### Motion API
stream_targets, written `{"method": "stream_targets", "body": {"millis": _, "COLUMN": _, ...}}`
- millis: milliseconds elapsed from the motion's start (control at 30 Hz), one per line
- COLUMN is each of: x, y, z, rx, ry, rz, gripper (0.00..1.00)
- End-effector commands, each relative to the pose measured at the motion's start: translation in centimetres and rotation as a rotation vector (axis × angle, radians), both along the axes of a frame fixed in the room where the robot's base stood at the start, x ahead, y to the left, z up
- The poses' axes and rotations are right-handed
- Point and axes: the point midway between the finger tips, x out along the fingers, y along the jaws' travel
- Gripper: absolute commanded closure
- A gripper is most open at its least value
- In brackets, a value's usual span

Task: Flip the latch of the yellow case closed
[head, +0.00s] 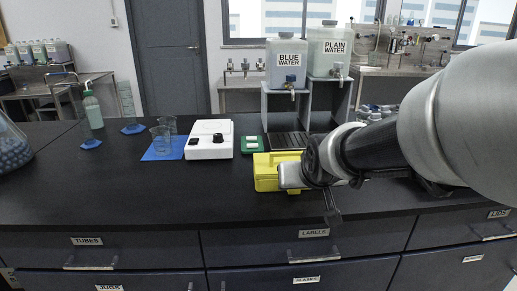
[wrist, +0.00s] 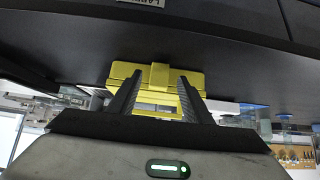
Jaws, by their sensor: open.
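The yellow case (head: 266,172) stands on the dark bench top near its front edge, partly hidden behind my gripper (head: 288,177). In the wrist view, which looks upside down, the yellow case (wrist: 122,70) lies just beyond my fingers. A raised yellow tab (wrist: 159,75) at the middle of its edge looks like the latch; I cannot tell how far it is flipped. My gripper (wrist: 160,78) is open, its two dark fingers on either side of the tab, with nothing held. Whether they touch the case is unclear.
The Blue Water (head: 287,65) and Plain Water (head: 329,52) tanks stand behind. The bench front left of the case is clear.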

Motion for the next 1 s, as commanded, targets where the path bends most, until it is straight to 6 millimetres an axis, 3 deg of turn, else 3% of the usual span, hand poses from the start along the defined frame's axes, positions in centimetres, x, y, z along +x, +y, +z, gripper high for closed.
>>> {"method": "stream_targets", "body": {"millis": 33, "x": -0.9, "y": 0.0, "z": 1.6, "rx": 0.0, "ry": -0.007, "rz": 0.0, "gripper": 0.55}}
{"method": "stream_targets", "body": {"millis": 100, "x": -2.2, "y": 0.0, "z": 2.8, "rx": 0.0, "ry": -0.007, "rz": 0.0, "gripper": 0.55}}
{"method": "stream_targets", "body": {"millis": 500, "x": -8.4, "y": -0.1, "z": 8.5, "rx": -0.001, "ry": -0.005, "rz": -0.001, "gripper": 0.55}}
{"method": "stream_targets", "body": {"millis": 700, "x": -9.7, "y": -0.1, "z": 9.5, "rx": -0.001, "ry": -0.001, "rz": -0.001, "gripper": 0.55}}
{"method": "stream_targets", "body": {"millis": 1000, "x": -9.8, "y": 0.0, "z": 9.5, "rx": -0.001, "ry": 0.0, "rz": -0.001, "gripper": 0.55}}
